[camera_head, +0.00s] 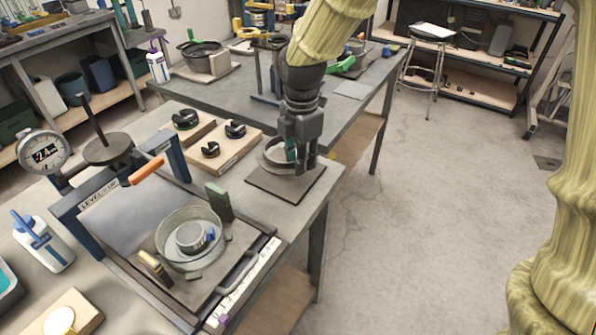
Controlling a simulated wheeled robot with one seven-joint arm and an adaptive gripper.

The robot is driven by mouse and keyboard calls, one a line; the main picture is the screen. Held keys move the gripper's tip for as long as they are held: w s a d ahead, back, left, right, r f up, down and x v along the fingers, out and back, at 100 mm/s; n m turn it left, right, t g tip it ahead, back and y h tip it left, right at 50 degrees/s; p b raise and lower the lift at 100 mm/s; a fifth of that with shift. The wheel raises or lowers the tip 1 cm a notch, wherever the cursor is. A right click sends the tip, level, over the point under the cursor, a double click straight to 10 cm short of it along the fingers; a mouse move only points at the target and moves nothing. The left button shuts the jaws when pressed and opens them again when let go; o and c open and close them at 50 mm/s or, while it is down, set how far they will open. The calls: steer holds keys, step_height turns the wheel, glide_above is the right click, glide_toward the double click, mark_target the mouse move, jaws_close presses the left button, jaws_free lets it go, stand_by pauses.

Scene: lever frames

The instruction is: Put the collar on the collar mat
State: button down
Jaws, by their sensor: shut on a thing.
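The collar (270,162) is a round grey metal ring with a teal patch on its inner side. My gripper (302,166) points down and is shut on its near right side, and its fingers hide part of the ring. The collar mat (285,192), a dark square, lies near the right edge of the bench. The collar appears over the back part of the mat. I cannot tell whether it touches the mat or hangs just above it.
Left of the mat, a wooden block (232,160) carries dark C-shaped pieces. A blue lever frame (125,190) with a dial gauge (44,153) stands nearer. A larger ring (170,249) stands on its sliding tray. The floor (420,230) right of the bench is clear.

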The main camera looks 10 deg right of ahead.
mark_target(299, 185)
steer(key=w+f, duration=0.2)
steer(key=f, duration=0.1)
steer(key=shift+f, duration=0.15)
steer(key=shift+s+f, duration=0.2)
steer(key=shift+s, duration=0.05)
steer(key=shift+f, duration=1.4)
steer(key=shift+s+r, duration=0.15)
steer(key=shift+s, duration=0.05)
steer(key=c, duration=1.3)
jaws_free()
steer(key=shift+w+f, duration=0.15)
steer(key=shift+f, duration=0.1)
steer(key=shift+c, duration=0.2)
steer(key=shift+r, duration=0.1)
step_height(299, 185, up, 12)
steer(key=shift+r, duration=0.1)
